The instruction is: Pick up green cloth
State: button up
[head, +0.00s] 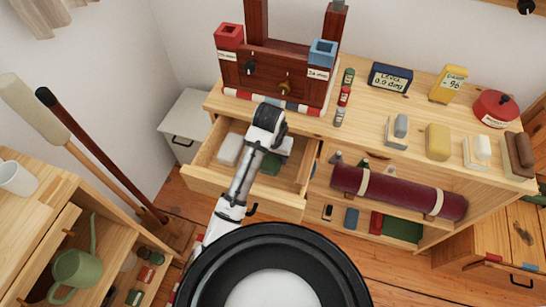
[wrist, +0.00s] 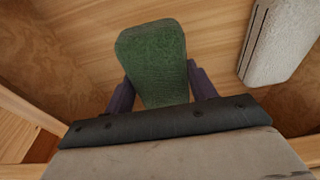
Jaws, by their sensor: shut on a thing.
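The green cloth (wrist: 155,62) is a small, folded-looking green pad with a rough surface. In the wrist view it sits between the two purple fingers of my gripper (wrist: 160,88), which touch its sides. In the head view the cloth (head: 271,163) shows partly inside the open wooden drawer (head: 205,177), under my arm. My gripper (head: 272,155) reaches down into this drawer and is shut on the cloth. The wrist hides part of the cloth. I cannot tell whether it is clear of the drawer floor.
A white block (head: 230,149) lies left of the cloth in the drawer; it also shows in the wrist view (wrist: 280,38). Drawer walls surround my gripper. The worktop (head: 365,115) above holds several small items. A dark red roll (head: 395,192) lies on the shelf to the right.

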notch_tip(320, 180, up, 19)
jog(key=p, duration=0.4)
jog(key=shift+f, duration=0.2)
jog(key=o, duration=0.4)
jog(key=shift+c, duration=1.4)
